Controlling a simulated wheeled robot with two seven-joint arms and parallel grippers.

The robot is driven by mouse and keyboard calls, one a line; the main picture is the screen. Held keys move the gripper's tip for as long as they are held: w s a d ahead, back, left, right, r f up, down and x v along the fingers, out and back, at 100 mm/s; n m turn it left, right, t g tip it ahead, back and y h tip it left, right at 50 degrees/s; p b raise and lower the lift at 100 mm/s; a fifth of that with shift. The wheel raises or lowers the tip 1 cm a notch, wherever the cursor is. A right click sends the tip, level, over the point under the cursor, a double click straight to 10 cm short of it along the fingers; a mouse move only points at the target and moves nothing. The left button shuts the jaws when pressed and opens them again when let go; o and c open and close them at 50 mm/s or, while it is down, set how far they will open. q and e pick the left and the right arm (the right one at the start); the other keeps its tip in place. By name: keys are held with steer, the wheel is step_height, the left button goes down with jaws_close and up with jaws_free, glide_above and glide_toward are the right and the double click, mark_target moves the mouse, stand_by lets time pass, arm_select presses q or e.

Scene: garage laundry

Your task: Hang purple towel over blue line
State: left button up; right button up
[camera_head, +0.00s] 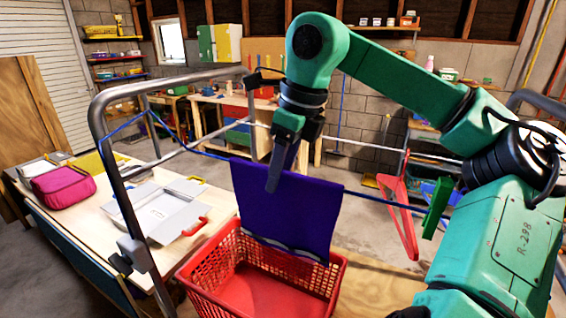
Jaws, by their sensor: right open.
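The purple towel (288,218) hangs across the blue line (372,199), its top edge level with the line. Its lower edge, with pale stripes, hangs over the far side of the red basket; whether it touches the basket I cannot tell. How far the towel falls on the line's far side is hidden. My right gripper (275,182) points down in front of the towel's upper middle. It is open, with its fingers seen nearly edge-on; contact with the cloth is unclear. My left gripper is not in view.
The red basket (203,268) stands below the towel and looks empty. A grey metal frame (118,190) stands at left. A red hanger-like frame (398,216) and a green clip (437,207) are at right. A pink bag (63,187) and grey case (160,212) lie on the left table.

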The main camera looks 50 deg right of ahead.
steer(key=v, duration=1.4)
steer(key=shift+r+p, duration=0.2)
steer(key=shift+p, duration=0.15)
